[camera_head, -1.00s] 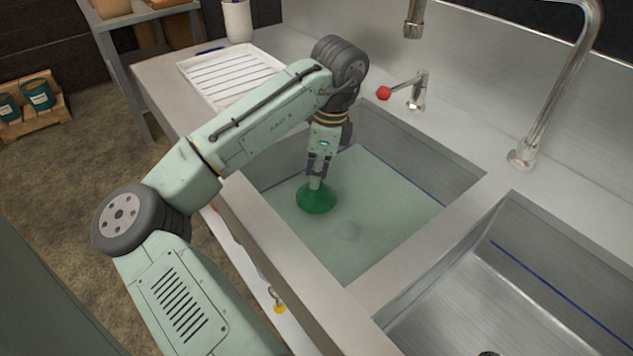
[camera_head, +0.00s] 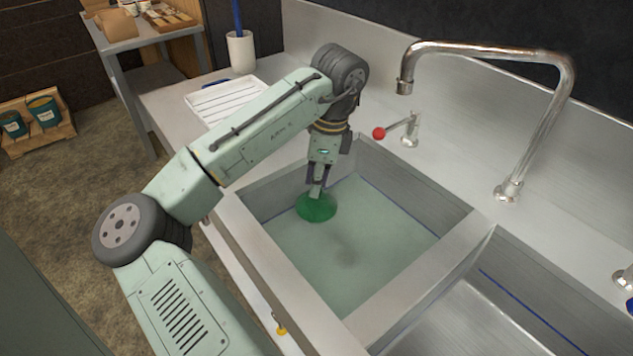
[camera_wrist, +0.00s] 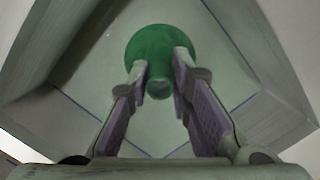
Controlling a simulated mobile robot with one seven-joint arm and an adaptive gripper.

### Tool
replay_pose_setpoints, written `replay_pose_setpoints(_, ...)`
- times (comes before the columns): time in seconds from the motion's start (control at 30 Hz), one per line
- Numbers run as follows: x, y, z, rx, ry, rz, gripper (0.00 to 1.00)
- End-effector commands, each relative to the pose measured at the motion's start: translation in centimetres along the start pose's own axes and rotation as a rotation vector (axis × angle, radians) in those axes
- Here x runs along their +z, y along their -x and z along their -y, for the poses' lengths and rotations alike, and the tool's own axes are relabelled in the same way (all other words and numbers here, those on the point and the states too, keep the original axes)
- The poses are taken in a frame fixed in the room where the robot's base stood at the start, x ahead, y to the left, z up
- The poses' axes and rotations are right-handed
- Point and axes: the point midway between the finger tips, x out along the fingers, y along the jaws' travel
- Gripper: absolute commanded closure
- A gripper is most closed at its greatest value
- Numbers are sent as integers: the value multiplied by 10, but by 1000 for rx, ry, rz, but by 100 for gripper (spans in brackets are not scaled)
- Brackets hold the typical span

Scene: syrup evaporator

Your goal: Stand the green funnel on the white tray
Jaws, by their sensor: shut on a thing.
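The green funnel (camera_head: 317,207) hangs over the left sink basin, which holds cloudy water. My gripper (camera_head: 316,186) is shut on the funnel's narrow stem, with the wide cone facing down. In the wrist view the fingers (camera_wrist: 160,82) close on the stem, and the green cone (camera_wrist: 160,45) spreads beyond them. I cannot tell whether the cone's lower rim touches the water. The white tray (camera_head: 203,103), with dark slots across it, lies on the counter behind my arm, left of the basin; my arm hides part of it.
The basin's steel walls (camera_head: 420,178) surround the funnel. A lever tap with a red knob (camera_head: 379,134) and a tall curved faucet (camera_head: 505,190) stand behind the basins. A white cup with a blue brush (camera_head: 241,52) stands past the tray. A second basin is at right.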

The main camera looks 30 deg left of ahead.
Motion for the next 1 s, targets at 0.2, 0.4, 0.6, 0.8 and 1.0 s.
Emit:
replay_pose_setpoints(0.2, 4, 27, 0, -2, 1, 3, 100)
replay_pose_setpoints(0.4, 8, 51, 0, -3, 1, 3, 100)
replay_pose_setpoints(0.6, 12, 75, 0, -3, 2, 3, 100)
replay_pose_setpoints(0.8, 15, 96, 0, -1, 1, 2, 100)
replay_pose_setpoints(1.0, 16, 103, 0, -1, 0, 1, 100)
